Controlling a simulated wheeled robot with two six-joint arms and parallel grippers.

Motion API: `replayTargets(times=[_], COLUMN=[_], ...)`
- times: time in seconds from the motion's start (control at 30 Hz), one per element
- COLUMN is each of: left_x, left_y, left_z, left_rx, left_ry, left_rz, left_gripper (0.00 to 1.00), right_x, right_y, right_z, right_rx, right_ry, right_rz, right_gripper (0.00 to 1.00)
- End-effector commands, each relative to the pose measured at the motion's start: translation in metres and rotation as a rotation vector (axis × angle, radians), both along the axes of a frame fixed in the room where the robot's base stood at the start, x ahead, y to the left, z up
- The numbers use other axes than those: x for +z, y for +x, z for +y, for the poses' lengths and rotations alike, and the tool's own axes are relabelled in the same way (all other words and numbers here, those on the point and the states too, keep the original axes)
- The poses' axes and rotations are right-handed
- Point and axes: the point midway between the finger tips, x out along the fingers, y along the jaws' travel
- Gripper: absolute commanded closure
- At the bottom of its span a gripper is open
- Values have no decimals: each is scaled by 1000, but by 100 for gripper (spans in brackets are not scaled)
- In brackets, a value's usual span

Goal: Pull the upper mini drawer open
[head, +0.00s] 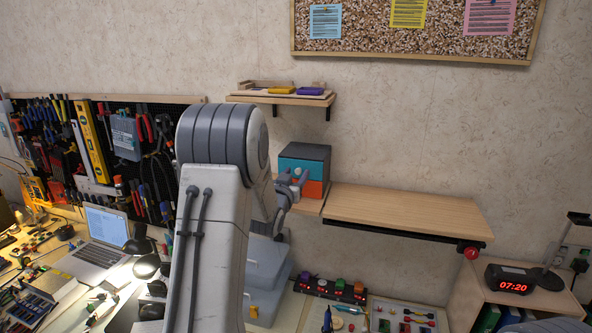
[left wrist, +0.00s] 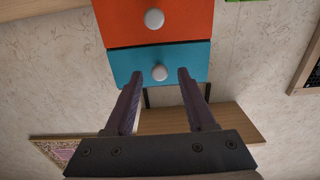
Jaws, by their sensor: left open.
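The mini drawer unit is a small grey box (head: 306,151) on the wooden shelf, with a teal upper drawer (head: 290,164) and an orange lower drawer (head: 314,188). Both look shut. In the left wrist view the picture is turned over, so the teal drawer (left wrist: 125,62) shows below the orange one (left wrist: 180,22). The teal drawer's round white knob (left wrist: 159,73) shows between the fingertips. My left gripper (head: 298,181) is open in front of the unit, with one finger on each side of the knob and gaps visible. My right gripper is out of view.
A wooden shelf (head: 405,211) runs right of the unit. A smaller shelf (head: 281,98) with yellow and purple items is above it. Below are grey bins (head: 266,270) and a cluttered bench. The wall right of the unit is clear.

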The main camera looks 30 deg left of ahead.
Motion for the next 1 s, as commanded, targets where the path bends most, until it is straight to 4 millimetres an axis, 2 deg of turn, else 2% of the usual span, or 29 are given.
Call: replayTargets(times=[0.27,0.3,0.37,0.4,0.43,1.0], left_x=[-1,-1,-1,-1,-1,0], left_y=[2,2,2,2,2,2], left_z=[0,0,0,0,0,1], left_rx=[0,0,0,0,0,0], left_ry=[0,0,0,0,0,0], left_rz=[1,1,1,1,1,0], left_gripper=[44,52,75,90,100,100], right_x=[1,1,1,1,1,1], right_y=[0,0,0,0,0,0], right_z=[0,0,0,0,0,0], right_rx=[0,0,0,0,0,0], right_ry=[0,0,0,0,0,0], right_rz=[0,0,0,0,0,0], right_gripper=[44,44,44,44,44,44])
